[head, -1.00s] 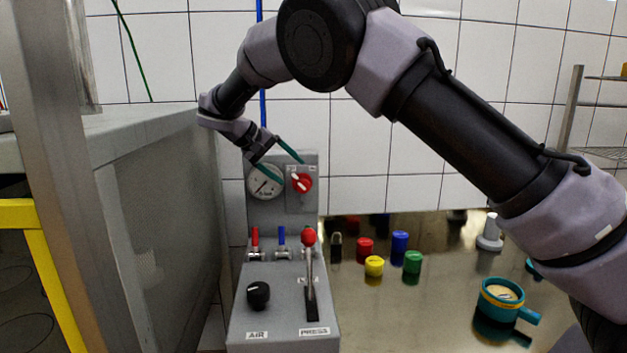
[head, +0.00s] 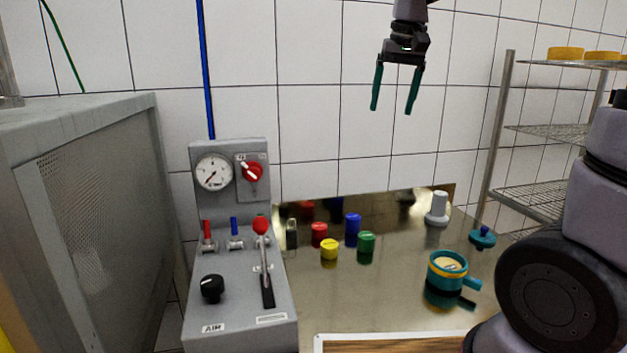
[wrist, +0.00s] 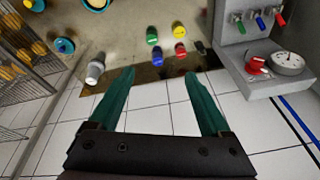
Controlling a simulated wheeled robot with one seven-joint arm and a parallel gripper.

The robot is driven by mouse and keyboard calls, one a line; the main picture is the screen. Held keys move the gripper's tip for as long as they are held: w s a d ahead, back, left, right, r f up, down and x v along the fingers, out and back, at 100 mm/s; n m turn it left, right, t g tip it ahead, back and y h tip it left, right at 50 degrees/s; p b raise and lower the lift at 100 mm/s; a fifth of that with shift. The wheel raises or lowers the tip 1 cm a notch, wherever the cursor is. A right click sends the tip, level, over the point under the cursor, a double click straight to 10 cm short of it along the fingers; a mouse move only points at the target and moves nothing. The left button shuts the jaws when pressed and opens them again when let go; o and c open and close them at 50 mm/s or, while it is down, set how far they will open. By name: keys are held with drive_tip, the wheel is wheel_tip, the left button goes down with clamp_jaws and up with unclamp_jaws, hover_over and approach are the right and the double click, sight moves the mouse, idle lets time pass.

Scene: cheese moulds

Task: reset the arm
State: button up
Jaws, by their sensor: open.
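My gripper (head: 393,92) hangs high in front of the white tiled wall in the head view, its two green fingers apart and pointing down. It is empty and touches nothing. The grey control panel (head: 228,305) stands at the left of the metal table, with a gauge (head: 213,172), a red rotary switch (head: 251,173), a red-topped lever (head: 261,228) and a black knob (head: 212,289).
Small red (head: 319,234), yellow (head: 329,249), blue (head: 353,229) and green (head: 366,242) pieces stand on the metal table (head: 400,270). A teal mould (head: 447,270) sits to their right. A wire rack (head: 540,198) stands at the right, a grey cabinet (head: 100,200) at the left.

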drive_tip(key=s+d+m+t, duration=0.1)
drive_tip(key=s+d+t, duration=0.1)
drive_tip(key=s+d, duration=0.2)
drive_tip(key=s+d+f+m+t+y, duration=0.1)
drive_tip(key=s+d+m+t, duration=0.1)
drive_tip(key=s, duration=0.9)
drive_tip(key=shift+s+d, duration=0.15)
drive_tip(key=shift+d, duration=0.7)
